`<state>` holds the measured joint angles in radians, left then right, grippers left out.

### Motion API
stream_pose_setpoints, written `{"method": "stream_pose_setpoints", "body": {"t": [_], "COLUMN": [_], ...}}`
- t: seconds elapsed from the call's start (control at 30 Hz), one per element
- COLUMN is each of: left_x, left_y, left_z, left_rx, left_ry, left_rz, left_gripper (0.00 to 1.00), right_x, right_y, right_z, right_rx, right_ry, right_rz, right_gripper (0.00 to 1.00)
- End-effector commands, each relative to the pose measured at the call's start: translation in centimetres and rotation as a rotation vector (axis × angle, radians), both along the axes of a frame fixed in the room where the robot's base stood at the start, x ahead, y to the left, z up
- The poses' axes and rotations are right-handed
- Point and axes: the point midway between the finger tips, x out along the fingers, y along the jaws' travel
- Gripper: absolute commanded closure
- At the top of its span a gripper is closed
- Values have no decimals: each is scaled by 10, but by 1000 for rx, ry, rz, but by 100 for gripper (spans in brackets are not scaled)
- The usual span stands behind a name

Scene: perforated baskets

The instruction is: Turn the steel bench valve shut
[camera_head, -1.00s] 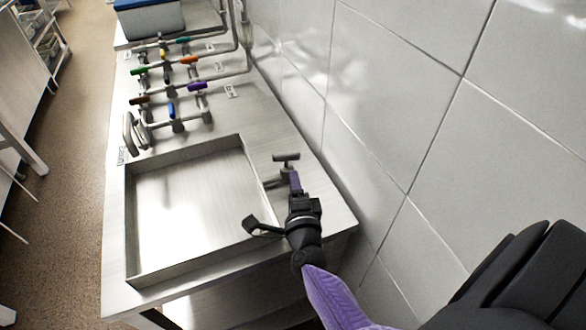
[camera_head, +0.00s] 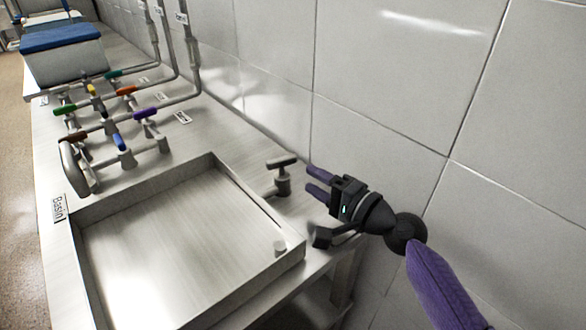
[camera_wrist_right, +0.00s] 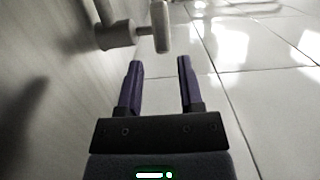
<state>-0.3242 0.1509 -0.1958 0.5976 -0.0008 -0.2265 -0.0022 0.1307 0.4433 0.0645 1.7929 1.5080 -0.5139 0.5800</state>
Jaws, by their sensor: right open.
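The steel bench valve (camera_head: 281,178) stands on the bench between the basin and the tiled wall, with a short bar handle on top. My right gripper (camera_head: 317,181) is open and empty, just to the right of the valve and apart from it. In the right wrist view the valve's handle (camera_wrist_right: 160,27) and body (camera_wrist_right: 115,34) lie beyond my two purple fingertips (camera_wrist_right: 159,62), with nothing between the fingers. My left gripper is not in any view.
The steel basin (camera_head: 180,250) lies left of the valve. Pipes with several coloured handles, including a purple one (camera_head: 145,113), stand behind it. A blue-lidded box (camera_head: 62,50) is farther back. The tiled wall (camera_head: 390,90) closes off the right side.

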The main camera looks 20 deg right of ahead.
Motion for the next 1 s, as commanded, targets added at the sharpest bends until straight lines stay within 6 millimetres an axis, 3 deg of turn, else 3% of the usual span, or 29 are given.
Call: {"method": "stream_pose_setpoints", "body": {"t": [0.2, 0.33, 0.5, 0.77, 0.8, 1.0], "left_x": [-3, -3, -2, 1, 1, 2], "left_y": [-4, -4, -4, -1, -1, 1], "left_z": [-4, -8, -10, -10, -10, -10], "left_rx": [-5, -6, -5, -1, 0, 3], "left_ry": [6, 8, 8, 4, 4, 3], "left_rz": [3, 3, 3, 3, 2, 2], "left_gripper": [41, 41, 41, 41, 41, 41], "right_x": [45, 63, 76, 78, 78, 78], "right_y": [22, 32, 39, 40, 40, 39], "right_z": [1, 0, 1, 1, 1, 1], "right_rx": [4, 3, 1, 0, 0, 0], "right_ry": [-3, -2, 0, -1, -1, -1], "right_rz": [-3, -4, -4, -5, -4, -5], "right_gripper": [53, 53, 53, 53, 55, 97]}}
